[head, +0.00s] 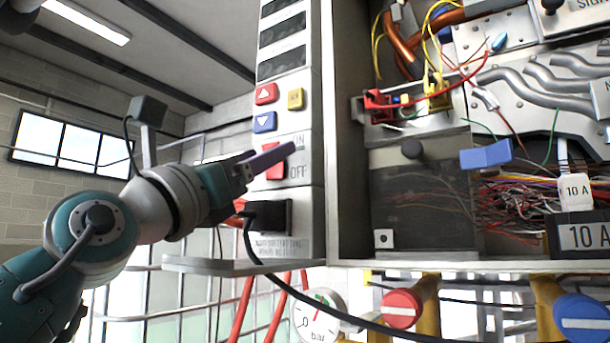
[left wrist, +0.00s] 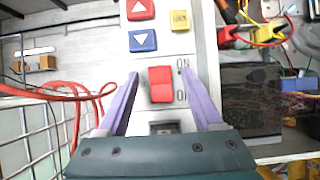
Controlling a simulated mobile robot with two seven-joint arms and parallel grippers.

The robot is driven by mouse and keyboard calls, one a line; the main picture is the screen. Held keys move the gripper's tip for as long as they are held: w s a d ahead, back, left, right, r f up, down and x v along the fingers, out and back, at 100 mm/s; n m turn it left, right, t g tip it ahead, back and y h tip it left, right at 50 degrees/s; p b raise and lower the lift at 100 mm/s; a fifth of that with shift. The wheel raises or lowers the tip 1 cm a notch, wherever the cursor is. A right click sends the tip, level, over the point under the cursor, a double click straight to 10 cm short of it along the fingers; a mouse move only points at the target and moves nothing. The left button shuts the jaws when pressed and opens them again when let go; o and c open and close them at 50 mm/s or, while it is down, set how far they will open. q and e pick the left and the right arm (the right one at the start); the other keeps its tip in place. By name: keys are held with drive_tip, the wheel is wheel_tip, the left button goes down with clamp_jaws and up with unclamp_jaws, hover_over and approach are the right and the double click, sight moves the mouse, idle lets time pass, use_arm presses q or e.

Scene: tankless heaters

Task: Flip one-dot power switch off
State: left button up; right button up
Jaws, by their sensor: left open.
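The red power switch (head: 276,167) is a rocker on the white control panel (head: 305,222), between an ON label above and an OFF label below. In the left wrist view the red switch (left wrist: 161,84) is upright and centred. I cannot clearly make out a dot mark or which way it is tipped. My left gripper (head: 264,158) is open and empty, in front of the switch and partly covering it in the head view. In the left wrist view its purple fingers (left wrist: 159,76) stand on either side of the switch; contact cannot be told. My right gripper is not in view.
Red up (head: 265,93) and blue down (head: 265,122) buttons and a yellow LOCK button (head: 296,98) lie above the switch. A black plug (head: 268,216) with a cable sits below it. The open cabinet with wires (head: 520,205) is to the right.

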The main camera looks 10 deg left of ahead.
use_arm(q)
drive_tip(key=b+v, duration=0.1)
drive_tip(key=v, duration=0.8)
drive_tip(key=shift+b, duration=0.4)
drive_tip(key=shift+s+a+f, duration=0.1)
drive_tip(key=shift+s+f, duration=0.05)
drive_tip(key=shift+s, duration=0.2)
